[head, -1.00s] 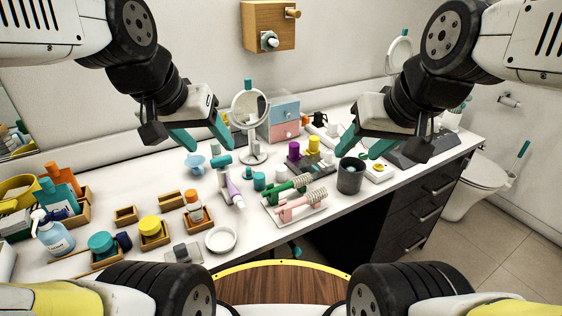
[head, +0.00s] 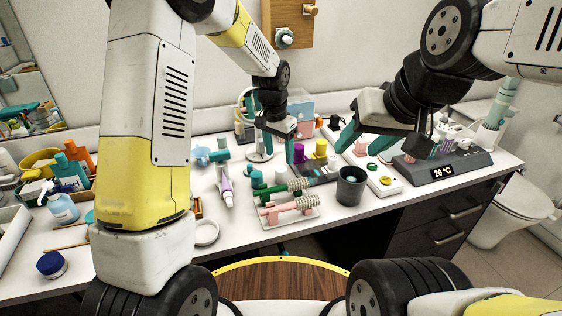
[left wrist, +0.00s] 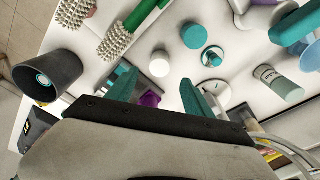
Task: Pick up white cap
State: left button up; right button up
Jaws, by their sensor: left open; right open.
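A small round white cap (left wrist: 159,63) stands in the left wrist view, just beyond and between the fingertips of my left gripper (left wrist: 157,76). It is untouched as far as I can see. In the head view the white cap (head: 281,172) is small, beside the green hairbrush. My left gripper (head: 280,148) is open with its fingers pointing down, above the vanity in front of the round mirror.
A teal cap (left wrist: 194,35) stands close to the white cap. The round mirror (head: 248,100) is behind my left gripper. Bottles crowd the left side.

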aim_at(281, 169)
pick_arm(q)
jog(key=f, duration=0.7)
jog(key=shift+w+d+f, duration=0.25)
jog(key=shift+f, duration=0.1)
grip_shut()
